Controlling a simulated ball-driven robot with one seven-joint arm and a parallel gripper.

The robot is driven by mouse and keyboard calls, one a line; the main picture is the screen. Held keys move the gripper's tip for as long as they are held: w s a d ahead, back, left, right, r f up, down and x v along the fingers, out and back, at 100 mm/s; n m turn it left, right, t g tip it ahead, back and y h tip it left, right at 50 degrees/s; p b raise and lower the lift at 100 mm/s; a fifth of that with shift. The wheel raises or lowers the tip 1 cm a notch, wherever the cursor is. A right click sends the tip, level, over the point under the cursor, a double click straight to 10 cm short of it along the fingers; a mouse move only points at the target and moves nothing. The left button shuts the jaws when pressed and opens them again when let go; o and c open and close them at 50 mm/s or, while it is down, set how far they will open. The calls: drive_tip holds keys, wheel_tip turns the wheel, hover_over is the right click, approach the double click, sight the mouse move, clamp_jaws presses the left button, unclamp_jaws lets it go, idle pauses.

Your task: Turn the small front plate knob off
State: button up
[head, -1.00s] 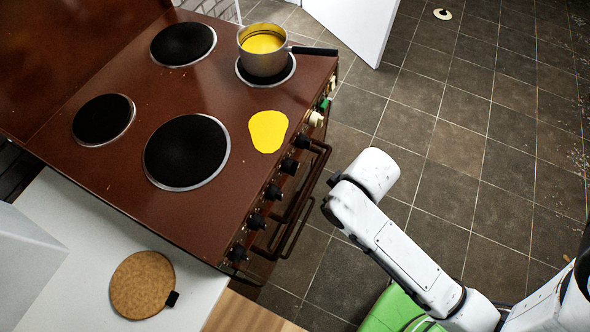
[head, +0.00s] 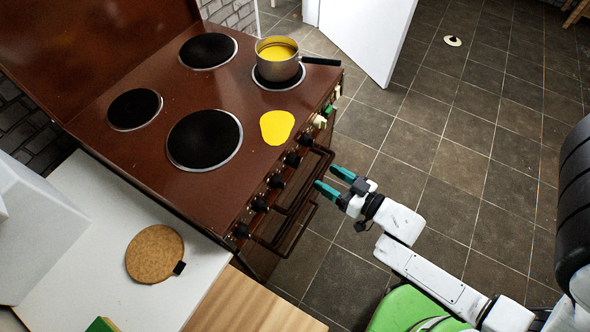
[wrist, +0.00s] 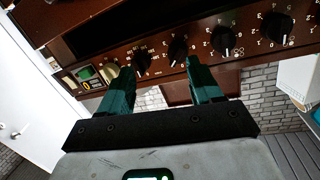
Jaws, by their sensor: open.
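The brown stove (head: 235,185) has a row of black knobs along its front, above a handle rail. In the head view, my gripper (head: 335,180) is in front of the panel near the upper black knobs (head: 292,160), apart from them. Its two teal fingers are open and empty. In the wrist view, the open gripper (wrist: 162,66) faces the panel, and a black knob (wrist: 178,50) shows between the fingers. Another black knob (wrist: 142,61) is close to the left fingertip. Which knob serves the small front plate (head: 262,82), under the pot, I cannot tell.
A pot (head: 278,62) of yellow liquid stands on that plate, its handle past the stove edge. A yellow spill (head: 277,127) lies nearby. A cream knob (head: 319,121) is at the panel's far end. The handle rail (head: 300,205) juts out. The tiled floor (head: 440,150) is open.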

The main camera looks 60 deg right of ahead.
sight(295, 161)
drive_tip(key=w+a+r+t+y+p, duration=0.1)
drive_tip(key=w+p, duration=0.1)
drive_tip(key=w, duration=0.7)
drive_tip(key=shift+r+n, duration=0.2)
drive_tip(key=shift+n, duration=0.2)
drive_tip(key=shift+c, duration=0.3)
drive_tip(key=c, duration=1)
drive_tip(key=shift+f+n+b, duration=0.1)
drive_tip(key=shift+n+b, duration=0.3)
drive_tip(key=shift+b, duration=0.05)
drive_tip(key=shift+n+t+y+b, duration=0.45)
drive_tip(key=shift+n+b, duration=2.3)
drive_tip(key=shift+n, duration=1.35)
